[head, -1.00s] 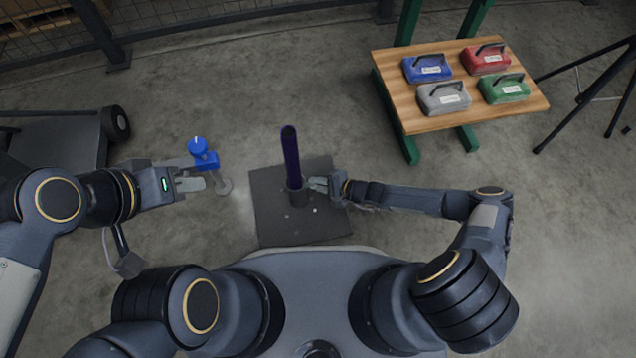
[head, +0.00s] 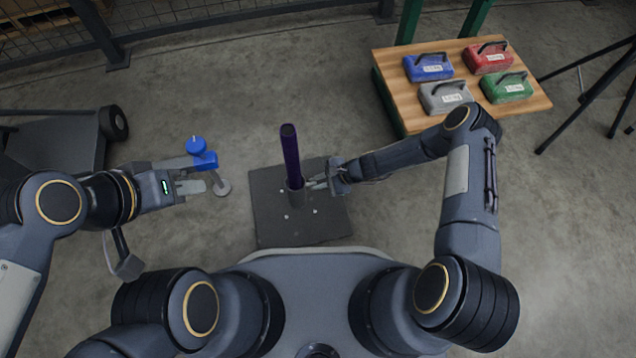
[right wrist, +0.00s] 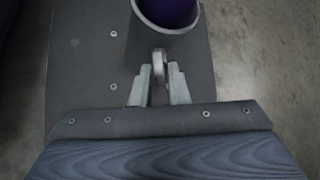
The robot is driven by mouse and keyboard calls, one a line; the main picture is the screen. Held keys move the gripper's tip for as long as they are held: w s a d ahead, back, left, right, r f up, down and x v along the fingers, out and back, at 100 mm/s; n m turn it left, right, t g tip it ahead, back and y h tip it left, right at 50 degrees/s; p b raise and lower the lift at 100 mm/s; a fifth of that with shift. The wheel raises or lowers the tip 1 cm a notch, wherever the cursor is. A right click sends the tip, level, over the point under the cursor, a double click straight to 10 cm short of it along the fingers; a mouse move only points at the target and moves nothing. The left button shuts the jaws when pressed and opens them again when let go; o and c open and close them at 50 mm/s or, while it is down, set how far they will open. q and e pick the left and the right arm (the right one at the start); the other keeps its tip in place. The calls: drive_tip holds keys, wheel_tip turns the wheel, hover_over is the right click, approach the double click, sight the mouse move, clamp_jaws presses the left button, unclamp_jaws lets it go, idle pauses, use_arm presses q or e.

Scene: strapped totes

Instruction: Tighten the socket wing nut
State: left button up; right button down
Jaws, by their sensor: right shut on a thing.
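The socket (head: 296,197) is a grey tube on a dark base plate (head: 266,222), with a dark purple pole (head: 290,155) standing upright in it. In the right wrist view the socket (right wrist: 165,45) has a pale wing nut (right wrist: 159,65) on its near side. My right gripper (head: 318,184) reaches the socket from the right. In the right wrist view its two fingers (right wrist: 159,82) are shut on the wing nut, one on each side. My left gripper (head: 190,175) is left of the base plate, fingers apart, close to a blue-topped fixture (head: 204,160).
A wooden-topped table (head: 410,115) at the upper right holds blue, red, grey and green handled weights. A black tripod (head: 585,98) stands right of it. A dark cart (head: 55,140) is at the left. The floor beyond the base plate is clear.

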idle(0.4)
drive_tip(key=c, duration=1.6)
unclamp_jaws()
drive_tip(key=shift+o, duration=0.2)
drive_tip(key=p+v, duration=0.3)
drive_tip(key=v, duration=0.4)
drive_tip(key=shift+d+r, duration=0.25)
drive_tip(key=shift+r, duration=0.05)
drive_tip(key=shift+s, duration=0.1)
